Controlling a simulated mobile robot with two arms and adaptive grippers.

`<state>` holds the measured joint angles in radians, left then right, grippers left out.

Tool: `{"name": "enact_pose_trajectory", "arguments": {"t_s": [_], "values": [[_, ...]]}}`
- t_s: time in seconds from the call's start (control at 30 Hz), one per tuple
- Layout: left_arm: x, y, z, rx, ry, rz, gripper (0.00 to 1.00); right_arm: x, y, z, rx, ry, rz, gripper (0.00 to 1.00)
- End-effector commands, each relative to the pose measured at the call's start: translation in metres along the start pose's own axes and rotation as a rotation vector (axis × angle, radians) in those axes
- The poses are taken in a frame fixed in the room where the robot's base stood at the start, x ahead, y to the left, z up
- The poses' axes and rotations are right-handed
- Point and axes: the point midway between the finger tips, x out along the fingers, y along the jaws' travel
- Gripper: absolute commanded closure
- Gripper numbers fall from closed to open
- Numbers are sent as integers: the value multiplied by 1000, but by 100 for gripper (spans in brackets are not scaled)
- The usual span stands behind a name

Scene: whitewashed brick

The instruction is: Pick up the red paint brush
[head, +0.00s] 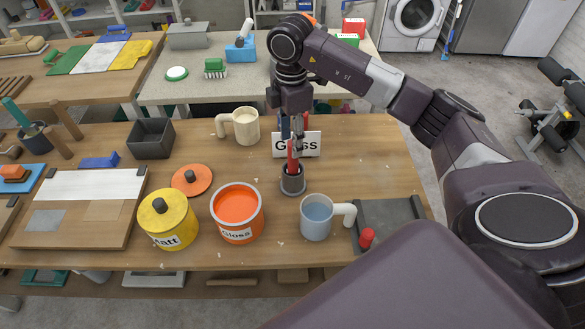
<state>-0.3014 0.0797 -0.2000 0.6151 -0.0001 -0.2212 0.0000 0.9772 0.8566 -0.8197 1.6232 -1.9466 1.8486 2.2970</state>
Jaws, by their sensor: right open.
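A red paint brush (292,161) stands handle up in a small grey cup (292,184) on the wooden workbench. My right gripper (292,136) is open and points down from above the cup. Its fingers are at the upper part of the red handle and partly hide it. I cannot tell whether they touch it. My left gripper is not in view.
A sign (311,144) reading "Gloss" stands just behind the cup. An open orange paint tin (237,238), a yellow "Matt" tin (168,243) and a blue-grey mug (316,230) are in front. A cream mug (246,127) stands behind left. A dark tray (392,216) lies right.

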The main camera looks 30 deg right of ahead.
Motion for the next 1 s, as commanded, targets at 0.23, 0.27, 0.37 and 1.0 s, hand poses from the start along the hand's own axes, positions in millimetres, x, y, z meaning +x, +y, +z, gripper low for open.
{"name": "enact_pose_trajectory", "arguments": {"t_s": [0.23,0.27,0.37,1.0], "values": [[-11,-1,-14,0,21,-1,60,25,-1,1,0,-2,-5,60],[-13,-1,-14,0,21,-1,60,28,-1,2,0,-2,-6,60],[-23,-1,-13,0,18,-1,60,40,-1,4,1,-2,-7,60],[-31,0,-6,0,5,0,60,75,0,5,-1,0,-1,75]]}}
